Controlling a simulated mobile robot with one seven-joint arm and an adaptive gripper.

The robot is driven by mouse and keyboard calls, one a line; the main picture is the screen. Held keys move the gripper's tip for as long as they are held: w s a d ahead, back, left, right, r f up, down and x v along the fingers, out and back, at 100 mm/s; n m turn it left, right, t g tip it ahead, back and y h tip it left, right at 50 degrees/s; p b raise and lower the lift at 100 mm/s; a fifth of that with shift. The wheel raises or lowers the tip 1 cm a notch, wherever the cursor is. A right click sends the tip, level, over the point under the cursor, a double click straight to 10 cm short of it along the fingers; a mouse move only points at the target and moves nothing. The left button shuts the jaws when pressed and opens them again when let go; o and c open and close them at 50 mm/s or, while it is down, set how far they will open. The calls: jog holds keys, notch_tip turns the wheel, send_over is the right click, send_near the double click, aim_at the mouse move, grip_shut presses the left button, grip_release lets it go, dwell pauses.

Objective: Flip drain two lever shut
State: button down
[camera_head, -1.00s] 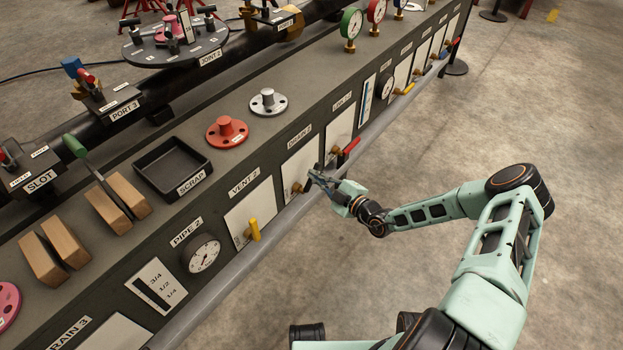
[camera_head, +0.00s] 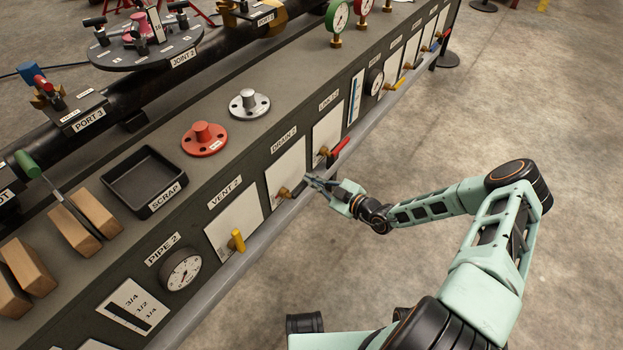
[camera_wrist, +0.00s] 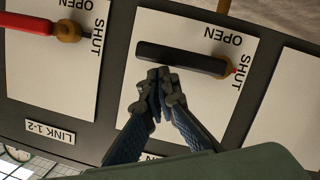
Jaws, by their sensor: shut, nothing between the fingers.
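The drain two valve has a black lever (camera_wrist: 180,59) on a brass pivot (camera_wrist: 229,67), on a white panel (camera_wrist: 140,103) marked OPEN and SHUT. In the wrist view the lever points left from its pivot, across the panel, like the red lever beside it. In the head view the brass valve (camera_head: 284,192) sits below the DRAIN 2 label, its lever partly hidden by my gripper. My gripper (camera_head: 309,178) is shut and empty at the lever. In the wrist view its fingertips (camera_wrist: 160,80) overlap the lever's lower edge; I cannot tell whether they touch.
The red lever of the LINK 1-2 valve (camera_head: 339,147) is just beyond my gripper, and it shows in the wrist view (camera_wrist: 30,23). The yellow VENT 2 lever (camera_head: 237,240) is on the nearer side. A grey rail (camera_head: 262,240) runs along the bench foot. Open floor lies right.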

jog(key=shift+d+f, duration=0.15)
jog(key=shift+f, duration=0.25)
dwell(0.3)
jog(key=shift+r, duration=0.1)
notch_tip(320, 180, up, 5)
jog(key=p, duration=0.5)
jog(key=v, duration=0.9)
jog(key=shift+w+d, duration=0.15)
jog(key=shift+d, duration=0.4)
